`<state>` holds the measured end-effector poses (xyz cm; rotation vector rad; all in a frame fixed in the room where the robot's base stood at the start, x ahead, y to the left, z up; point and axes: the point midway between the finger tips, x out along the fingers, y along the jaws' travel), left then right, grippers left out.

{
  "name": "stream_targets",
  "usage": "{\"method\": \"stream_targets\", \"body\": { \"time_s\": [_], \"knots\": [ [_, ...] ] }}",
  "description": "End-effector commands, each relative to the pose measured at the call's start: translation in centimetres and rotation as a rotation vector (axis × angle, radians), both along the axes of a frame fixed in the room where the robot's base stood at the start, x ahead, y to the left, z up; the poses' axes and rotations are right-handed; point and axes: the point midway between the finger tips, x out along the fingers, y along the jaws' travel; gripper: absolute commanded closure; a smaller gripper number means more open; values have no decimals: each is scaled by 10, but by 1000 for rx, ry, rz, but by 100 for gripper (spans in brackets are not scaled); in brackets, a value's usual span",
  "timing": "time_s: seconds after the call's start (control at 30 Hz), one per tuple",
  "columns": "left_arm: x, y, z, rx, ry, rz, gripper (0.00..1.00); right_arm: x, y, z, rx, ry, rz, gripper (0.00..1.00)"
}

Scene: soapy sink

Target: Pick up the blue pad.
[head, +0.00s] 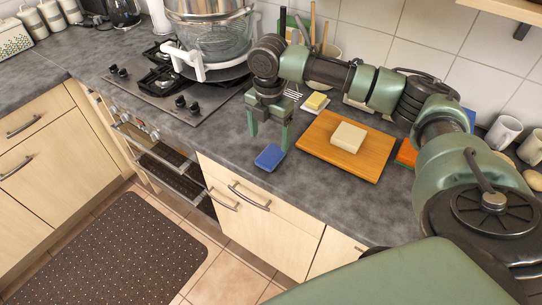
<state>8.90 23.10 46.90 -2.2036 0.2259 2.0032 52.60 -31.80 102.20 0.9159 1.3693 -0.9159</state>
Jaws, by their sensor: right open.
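The blue pad (269,157) lies flat on the grey counter close to its front edge. My right gripper (268,137) points down just behind and above the pad, with its two fingers apart and nothing between them. I cannot tell whether a fingertip touches the pad. My left gripper is not in the head view.
A wooden board (367,164) with a cream block (348,137) lies right of the pad. A yellow sponge (316,101) on a white dish is behind. The stove (170,95) with a large glass-and-metal pot (211,45) is to the left. Counter around the pad is bare.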

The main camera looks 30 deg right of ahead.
Motion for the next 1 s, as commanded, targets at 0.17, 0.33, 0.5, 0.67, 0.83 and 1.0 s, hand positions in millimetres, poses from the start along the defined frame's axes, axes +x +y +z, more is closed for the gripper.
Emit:
{"method": "stream_targets", "body": {
  "time_s": [0.17,0.33,0.5,0.67,0.83,1.0],
  "knots": [
    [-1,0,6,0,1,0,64,0,-2,-18,0,4,2,20],
    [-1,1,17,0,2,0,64,1,-6,-37,-1,4,0,20],
    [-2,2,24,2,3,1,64,1,-8,-63,0,3,0,20],
    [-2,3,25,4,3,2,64,2,-7,-73,0,0,1,20],
    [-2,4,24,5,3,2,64,2,-7,-74,0,0,1,20],
    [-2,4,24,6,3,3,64,2,-7,-73,0,-1,1,64]
  ]
}}
